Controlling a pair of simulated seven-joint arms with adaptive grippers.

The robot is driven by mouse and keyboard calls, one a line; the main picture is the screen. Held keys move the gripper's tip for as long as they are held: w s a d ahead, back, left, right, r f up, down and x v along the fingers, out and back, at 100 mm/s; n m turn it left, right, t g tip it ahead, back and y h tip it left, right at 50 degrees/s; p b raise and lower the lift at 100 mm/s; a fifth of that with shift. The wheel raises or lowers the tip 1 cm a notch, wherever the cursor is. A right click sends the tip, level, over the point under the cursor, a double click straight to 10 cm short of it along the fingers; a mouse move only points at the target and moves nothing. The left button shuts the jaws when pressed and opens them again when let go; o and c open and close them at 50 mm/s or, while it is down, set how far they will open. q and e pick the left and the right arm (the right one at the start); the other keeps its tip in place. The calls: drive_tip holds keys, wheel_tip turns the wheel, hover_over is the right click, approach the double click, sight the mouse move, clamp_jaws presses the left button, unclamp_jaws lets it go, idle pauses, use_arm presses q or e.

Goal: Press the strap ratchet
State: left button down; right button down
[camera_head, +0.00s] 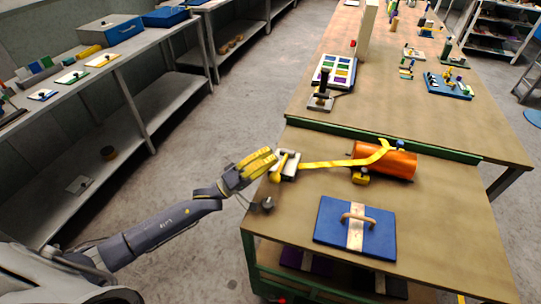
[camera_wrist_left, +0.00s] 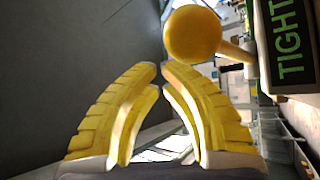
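The strap ratchet (camera_head: 289,170) is a pale block with a yellow lever at the left edge of the near table. A yellow strap (camera_head: 325,164) runs from it to an orange cylinder (camera_head: 390,166). My left gripper (camera_head: 272,158) is right beside the ratchet on its left. In the left wrist view the yellow fingers (camera_wrist_left: 161,78) meet almost at their tips, with nothing seen between them. A round yellow knob (camera_wrist_left: 193,33) on a stem is just beyond and above the tips, and I cannot tell whether they touch. A dark sign (camera_wrist_left: 290,42) reads TIGHT in green. My right gripper is not in view.
A blue board with a handle (camera_head: 330,225) lies at the table's front. A small dark fitting (camera_head: 267,203) is at the left edge, below my gripper. A green rail (camera_head: 440,151) runs along the back. Open floor (camera_head: 215,125) lies left of the table.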

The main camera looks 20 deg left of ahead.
use_arm(q)
drive_tip(key=s+a+f, duration=0.1)
drive_tip(key=a+f, duration=0.2)
drive_tip(key=a, duration=0.4)
drive_tip(key=shift+s+a+f, duration=0.15)
drive_tip(key=shift+s, duration=0.25)
idle(0.6)
